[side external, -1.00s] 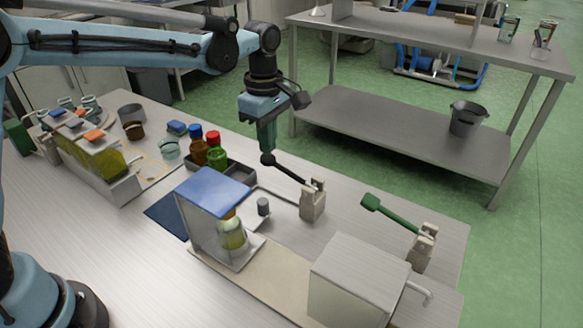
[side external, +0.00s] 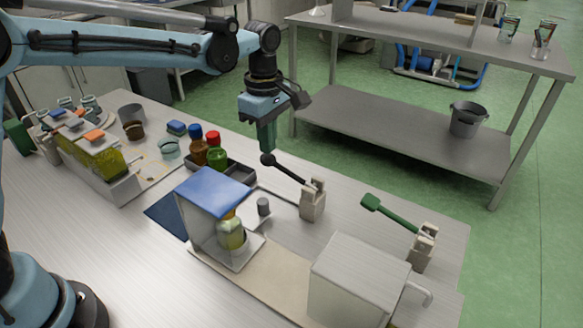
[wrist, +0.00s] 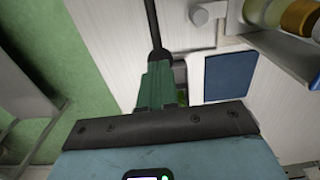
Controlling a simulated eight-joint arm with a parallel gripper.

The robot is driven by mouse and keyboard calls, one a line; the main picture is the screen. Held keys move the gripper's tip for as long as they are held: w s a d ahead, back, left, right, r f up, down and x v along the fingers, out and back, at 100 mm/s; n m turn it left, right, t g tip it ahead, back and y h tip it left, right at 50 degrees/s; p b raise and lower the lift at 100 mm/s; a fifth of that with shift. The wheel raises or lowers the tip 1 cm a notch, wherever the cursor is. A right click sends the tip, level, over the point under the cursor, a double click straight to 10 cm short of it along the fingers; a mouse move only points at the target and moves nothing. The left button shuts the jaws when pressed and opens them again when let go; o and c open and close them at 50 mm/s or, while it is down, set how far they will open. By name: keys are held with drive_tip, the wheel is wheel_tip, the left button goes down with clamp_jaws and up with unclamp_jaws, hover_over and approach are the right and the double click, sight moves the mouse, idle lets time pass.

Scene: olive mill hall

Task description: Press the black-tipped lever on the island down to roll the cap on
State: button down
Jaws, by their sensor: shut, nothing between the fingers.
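The black-tipped lever (side external: 288,171) rises from a pale bracket (side external: 313,200) on the island and slopes up to the left. Its round black tip sits right under my gripper (side external: 267,151). My gripper points down with its green fingers shut and empty, touching or almost touching the tip. In the wrist view the gripper (wrist: 157,83) is just before the black tip (wrist: 158,54). A bottle with a yellowish top (side external: 230,232) stands inside the blue-topped clear housing (side external: 213,187). Whether its cap is rolled on cannot be told.
A green-tipped lever (side external: 390,213) stands to the right on its own bracket. A pale metal box (side external: 358,280) is at the front right. A dark tray (side external: 234,173) with bottles with red and blue caps lies behind the housing. A grey shelf table (side external: 400,120) stands beyond.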

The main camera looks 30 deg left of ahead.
sight(269, 158)
drive_tip(key=shift+f, duration=0.1)
drive_tip(key=shift+f, duration=2.5)
drive_tip(key=shift+r, duration=2.6)
drive_tip(key=shift+r, duration=2.5)
